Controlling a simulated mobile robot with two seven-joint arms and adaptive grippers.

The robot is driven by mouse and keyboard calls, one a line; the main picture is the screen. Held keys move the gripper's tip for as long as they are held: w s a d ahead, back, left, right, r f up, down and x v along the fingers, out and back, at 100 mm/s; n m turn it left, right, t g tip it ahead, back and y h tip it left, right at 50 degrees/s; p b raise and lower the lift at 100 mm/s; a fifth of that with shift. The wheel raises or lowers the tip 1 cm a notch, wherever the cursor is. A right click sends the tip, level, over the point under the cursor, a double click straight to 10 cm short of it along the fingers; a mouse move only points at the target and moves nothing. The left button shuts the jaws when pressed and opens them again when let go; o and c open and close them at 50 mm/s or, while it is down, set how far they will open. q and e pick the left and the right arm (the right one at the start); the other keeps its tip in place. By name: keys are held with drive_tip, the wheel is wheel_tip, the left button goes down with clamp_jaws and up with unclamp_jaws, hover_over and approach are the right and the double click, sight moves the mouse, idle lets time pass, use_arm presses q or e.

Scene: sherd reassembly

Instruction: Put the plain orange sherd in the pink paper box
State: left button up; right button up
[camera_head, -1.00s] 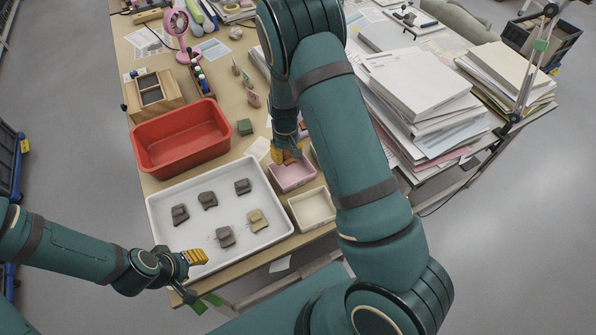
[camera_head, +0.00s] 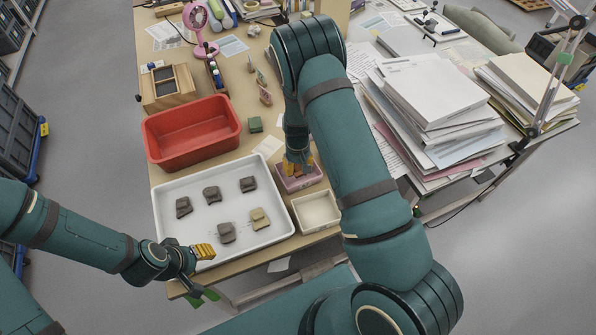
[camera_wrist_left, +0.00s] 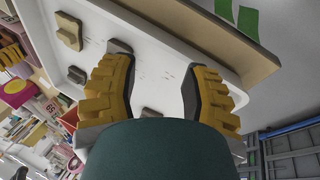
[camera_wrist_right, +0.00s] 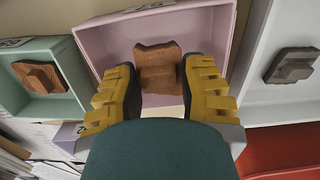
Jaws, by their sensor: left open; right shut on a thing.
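The plain orange sherd (camera_wrist_right: 158,68) is a reddish-brown piece in the right wrist view, between the fingers of my right gripper (camera_wrist_right: 160,84). The gripper is shut on it. Sherd and fingertips are within the outline of the pink paper box (camera_wrist_right: 104,42); I cannot tell whether the sherd touches its floor. In the head view the pink box (camera_head: 312,181) is partly covered by my right gripper (camera_head: 298,166), and the sherd is hard to make out. My left gripper (camera_head: 207,251) is open and empty over the front edge of the white tray (camera_head: 180,172).
The white tray holds several grey sherds and a tan one (camera_head: 259,218). A cream box (camera_head: 316,209) stands in front of the pink box. A green box (camera_wrist_right: 72,62) with a brown sherd adjoins it. A red bin (camera_head: 192,133) and paper stacks (camera_head: 430,90) stand nearby.

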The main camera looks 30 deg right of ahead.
use_arm(q)
drive_tip(key=shift+f, duration=0.15)
use_arm(e)
wheel_tip(320, 180, down, 3)
drive_tip(key=shift+r, duration=0.1)
use_arm(q)
drive_tip(key=shift+s, duration=0.1)
drive_tip(key=shift+f, duration=0.1)
use_arm(e)
drive_tip(key=o, duration=1.1)
